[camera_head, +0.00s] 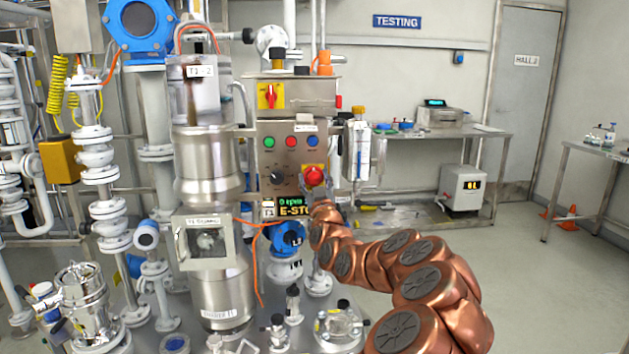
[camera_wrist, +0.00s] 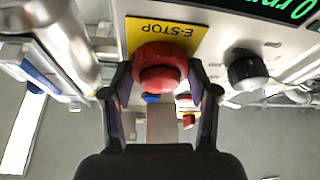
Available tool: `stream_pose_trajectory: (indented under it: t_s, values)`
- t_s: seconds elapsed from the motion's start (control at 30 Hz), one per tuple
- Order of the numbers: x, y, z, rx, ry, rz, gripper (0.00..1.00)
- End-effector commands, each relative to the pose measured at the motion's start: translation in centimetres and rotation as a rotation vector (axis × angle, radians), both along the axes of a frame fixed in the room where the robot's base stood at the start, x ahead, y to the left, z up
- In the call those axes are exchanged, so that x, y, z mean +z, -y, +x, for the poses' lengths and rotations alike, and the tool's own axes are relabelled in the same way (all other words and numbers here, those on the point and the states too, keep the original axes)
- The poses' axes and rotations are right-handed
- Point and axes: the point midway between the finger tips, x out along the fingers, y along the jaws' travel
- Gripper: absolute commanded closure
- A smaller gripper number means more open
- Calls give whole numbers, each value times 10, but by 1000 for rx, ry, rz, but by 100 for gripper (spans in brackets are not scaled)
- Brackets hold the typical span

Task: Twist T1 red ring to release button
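The red E-STOP button (camera_head: 314,176) sits on its yellow plate at the lower right of the steel control panel (camera_head: 270,150). In the wrist view the red button (camera_wrist: 160,68) is a round knob with a wider front ring, in front of the yellow E-STOP plate (camera_wrist: 165,32). My gripper (camera_wrist: 160,72) has one dark finger on each side of the button. The fingers are apart around it; whether they touch it I cannot tell. In the head view my copper-coloured arm reaches the panel from the lower right, and the gripper is mostly hidden below the button.
A black knob (camera_wrist: 247,70) is close beside the button. A yellow plate with a red switch (camera_head: 270,95) is above. Steel vessels (camera_head: 208,160) stand left.

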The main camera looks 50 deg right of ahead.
Motion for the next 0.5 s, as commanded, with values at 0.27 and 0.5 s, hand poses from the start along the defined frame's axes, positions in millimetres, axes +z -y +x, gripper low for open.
stream_pose_trajectory:
  t_s: [0.27,0.5]
  values:
    - [0,0,0,0,0,0,76]
    - [-1,-1,0,1,16,17,76]
